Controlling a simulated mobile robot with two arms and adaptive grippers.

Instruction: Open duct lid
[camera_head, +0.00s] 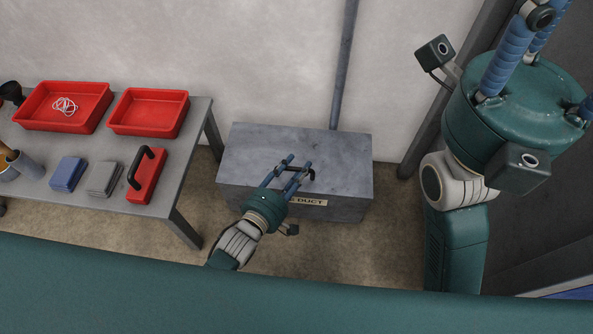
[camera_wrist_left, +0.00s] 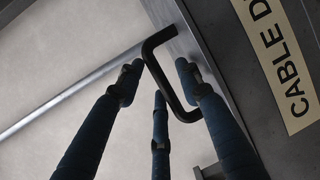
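The duct (camera_head: 345,160) is a grey metal box on the floor against the wall, its flat lid on top and level. A label reading "CABLE D..." (camera_wrist_left: 285,65) shows in the left wrist view. A black bar handle (camera_wrist_left: 168,85) stands on the lid. My left gripper (camera_head: 296,163) is over the lid at this handle. In the left wrist view its blue fingers (camera_wrist_left: 158,78) are apart, with the handle between them and no clear grip on it. My right gripper (camera_head: 510,60) is raised at the upper right, its fingertips partly cut off by the frame edge.
A grey table (camera_head: 185,200) at the left carries two red trays (camera_head: 150,127), a blue stack (camera_head: 67,173), a grey stack (camera_head: 104,179) and a red block with black handle (camera_head: 146,180). A pipe (camera_head: 343,70) rises behind the duct. Floor is clear right of the duct.

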